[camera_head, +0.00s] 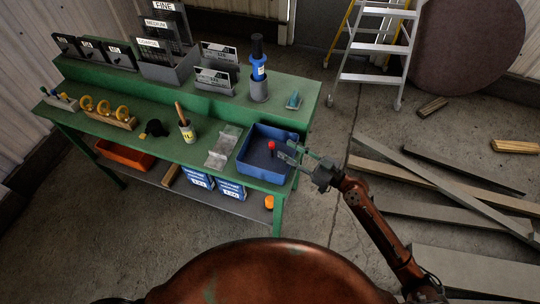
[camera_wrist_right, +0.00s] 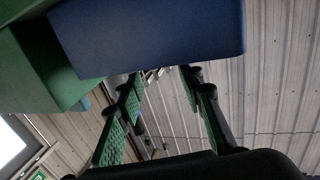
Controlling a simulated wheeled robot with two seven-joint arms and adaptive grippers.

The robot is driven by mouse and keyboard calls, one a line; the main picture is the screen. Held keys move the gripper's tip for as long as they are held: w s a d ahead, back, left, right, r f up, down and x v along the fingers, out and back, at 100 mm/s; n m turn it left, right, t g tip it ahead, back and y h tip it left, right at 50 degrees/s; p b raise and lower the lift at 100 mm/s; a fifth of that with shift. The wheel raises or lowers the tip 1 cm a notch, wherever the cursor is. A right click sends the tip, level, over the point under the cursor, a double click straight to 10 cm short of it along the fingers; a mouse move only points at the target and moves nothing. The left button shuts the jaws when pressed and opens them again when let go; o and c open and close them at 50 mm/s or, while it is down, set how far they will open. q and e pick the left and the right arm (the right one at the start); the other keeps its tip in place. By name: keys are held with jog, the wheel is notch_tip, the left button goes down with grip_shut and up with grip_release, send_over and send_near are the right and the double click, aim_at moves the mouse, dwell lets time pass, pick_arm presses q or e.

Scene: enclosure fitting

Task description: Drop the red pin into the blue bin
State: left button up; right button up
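The blue bin (camera_head: 242,167) sits at the right end of the green bench. The red pin (camera_head: 271,146) shows within the bin's outline, close to the fingertips; I cannot tell whether it rests on the bin floor or is above it. My right gripper (camera_head: 284,152) reaches in from the right over the bin's right side. In the right wrist view its green-padded fingers (camera_wrist_right: 162,80) are spread with nothing between them, and the blue bin (camera_wrist_right: 150,40) fills the top. The pin does not show there. My left gripper is out of view.
A clear tray (camera_head: 222,145) stands just left of the bin. A blue bottle in a grey holder (camera_head: 259,90) stands behind it. A stepladder (camera_head: 375,60) and loose planks (camera_head: 440,180) occupy the floor to the right.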

jog(key=v, duration=0.7)
jog(key=shift+s+d, duration=0.25)
